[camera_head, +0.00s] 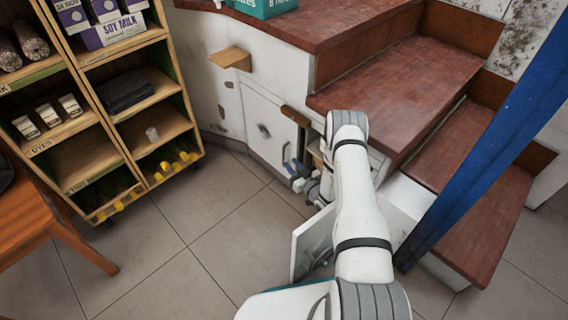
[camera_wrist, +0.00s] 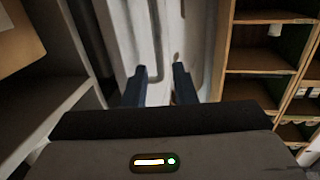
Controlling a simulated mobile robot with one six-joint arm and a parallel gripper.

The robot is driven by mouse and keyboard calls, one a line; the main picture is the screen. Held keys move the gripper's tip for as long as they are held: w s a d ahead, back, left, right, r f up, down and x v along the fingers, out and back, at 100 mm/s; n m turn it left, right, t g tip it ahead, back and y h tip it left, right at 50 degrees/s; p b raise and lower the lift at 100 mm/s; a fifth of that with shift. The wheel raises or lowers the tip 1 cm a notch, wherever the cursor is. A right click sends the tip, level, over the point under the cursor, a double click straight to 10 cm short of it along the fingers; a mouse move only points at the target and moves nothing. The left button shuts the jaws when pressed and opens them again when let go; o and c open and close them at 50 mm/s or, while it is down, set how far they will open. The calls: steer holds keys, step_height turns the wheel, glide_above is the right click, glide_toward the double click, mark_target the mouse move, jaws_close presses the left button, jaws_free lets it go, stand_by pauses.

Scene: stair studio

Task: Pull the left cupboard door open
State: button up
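The left cupboard door (camera_head: 262,128) is white and looks closed under the red-brown stair top. Its bar handle (camera_head: 285,153) is near the right edge; in the wrist view a vertical bar handle (camera_wrist: 155,45) stands on the white door (camera_wrist: 189,40). My gripper (camera_head: 292,168) is low in front of the door's right edge, close to the handle. In the wrist view the two dark blue fingertips of my gripper (camera_wrist: 159,75) are apart, with the handle's lower end between and beyond them. Whether they touch it I cannot tell.
Another white door panel (camera_head: 312,242) stands swung open under my arm. An open shelf compartment (camera_wrist: 45,95) is left in the wrist view. A wooden shelf unit (camera_head: 115,150) stands left, red stairs (camera_head: 405,90) right, with a blue beam (camera_head: 490,140). Tiled floor (camera_head: 190,235) is clear at centre left.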

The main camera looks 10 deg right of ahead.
mark_target(283, 154)
steer(key=shift+b+x, duration=1.4)
steer(key=shift+x, duration=2.35)
steer(key=shift+d+f, duration=0.1)
steer(key=shift+f, duration=0.1)
steer(key=shift+c, duration=0.6)
jaws_close()
